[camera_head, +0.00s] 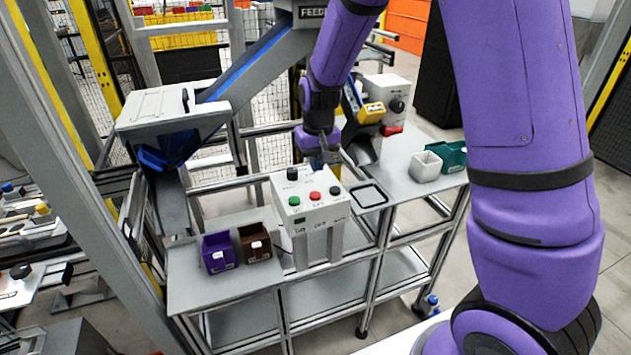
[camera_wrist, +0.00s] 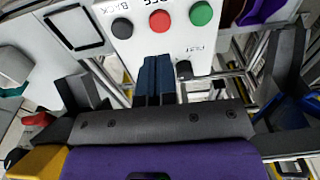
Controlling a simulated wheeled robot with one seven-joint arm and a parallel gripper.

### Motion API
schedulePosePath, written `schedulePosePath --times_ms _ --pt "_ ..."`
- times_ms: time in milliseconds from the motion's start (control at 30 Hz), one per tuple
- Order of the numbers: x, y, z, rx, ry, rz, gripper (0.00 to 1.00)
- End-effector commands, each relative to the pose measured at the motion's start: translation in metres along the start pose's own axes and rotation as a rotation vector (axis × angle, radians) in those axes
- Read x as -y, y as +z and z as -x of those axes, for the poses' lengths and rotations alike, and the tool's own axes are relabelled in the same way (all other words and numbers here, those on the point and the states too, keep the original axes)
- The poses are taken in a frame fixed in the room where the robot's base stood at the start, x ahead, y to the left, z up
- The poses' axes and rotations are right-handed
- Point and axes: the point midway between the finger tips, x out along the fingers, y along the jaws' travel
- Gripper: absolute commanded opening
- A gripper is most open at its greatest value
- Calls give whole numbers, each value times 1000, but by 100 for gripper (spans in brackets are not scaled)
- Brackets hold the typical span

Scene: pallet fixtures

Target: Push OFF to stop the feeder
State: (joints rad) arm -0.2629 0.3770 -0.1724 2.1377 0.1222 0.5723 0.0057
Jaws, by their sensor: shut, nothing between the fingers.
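The control box (camera_head: 316,195) is light grey and stands on the table's near side. Its face carries a green button (camera_head: 294,201), a red button (camera_head: 315,195) and a black button (camera_head: 334,190), with a dark knob (camera_head: 292,174) behind them. In the wrist view the red button (camera_wrist: 159,20) sits between the black button (camera_wrist: 122,28) and the green button (camera_wrist: 201,13). The lettering by the red button is upside down and partly cut off. My gripper (camera_wrist: 155,62) is shut and empty, its fingertips over the panel below the red button. It also shows in the head view (camera_head: 328,152), just behind the box.
A purple bin (camera_head: 218,252) and a brown bin (camera_head: 256,243) stand left of the box. A black-rimmed square tray (camera_head: 368,195) lies to its right, with a white bin (camera_head: 425,167) and a green bin (camera_head: 452,155) beyond. A grey chute (camera_head: 245,68) slopes down behind.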

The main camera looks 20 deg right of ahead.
Motion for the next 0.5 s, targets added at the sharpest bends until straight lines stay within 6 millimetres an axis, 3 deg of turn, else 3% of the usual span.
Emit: schedulePosePath --times_ms 200,500 --pt "0 -1 34 -2 -1 0 0" --pt "0 -1 47 -1 0 -1 0"
